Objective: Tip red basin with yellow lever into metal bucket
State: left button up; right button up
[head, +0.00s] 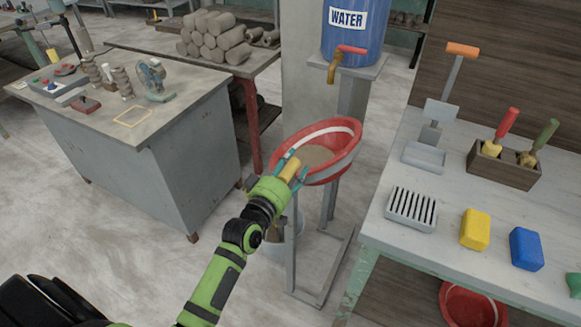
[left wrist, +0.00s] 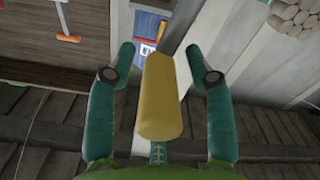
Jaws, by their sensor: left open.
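The red basin (head: 335,176) sits in a grey metal stand below the water tap and holds greyish contents. Its rim looks slanted, but I cannot tell how far it is tipped. The yellow lever (head: 291,168) sticks out from its near left side. My left gripper (head: 293,166) is open, with its teal fingers on either side of the lever. In the left wrist view the lever (left wrist: 160,105) lies between the spread fingers, with gaps on both sides. The metal bucket (head: 279,252) stands low beside the stand, partly hidden by my left arm. My right gripper is not in view.
A blue water barrel (head: 355,40) with a red-handled tap (head: 345,54) stands behind the basin. A workbench (head: 395,255) with tools and blocks is close on the right. A grey cabinet (head: 190,165) stands left. Another red basin (head: 468,305) is under the workbench.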

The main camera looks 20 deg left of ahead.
pick_arm(q)
jog(key=s, duration=1.2)
jog(key=shift+a, duration=0.2)
dwell(0.6)
jog(key=w+m+b, duration=0.2)
jog(key=w+m, duration=0.1)
jog(key=w, duration=0.1)
jog(key=w+m+b, duration=0.2)
jog(key=w+m, duration=0.1)
jog(key=w, duration=0.1)
jog(key=w+m+b, duration=0.2)
jog(key=w+m, duration=0.1)
jog(key=w, duration=0.1)
jog(key=shift+w+d, duration=0.25)
jog(key=shift+w, duration=0.15)
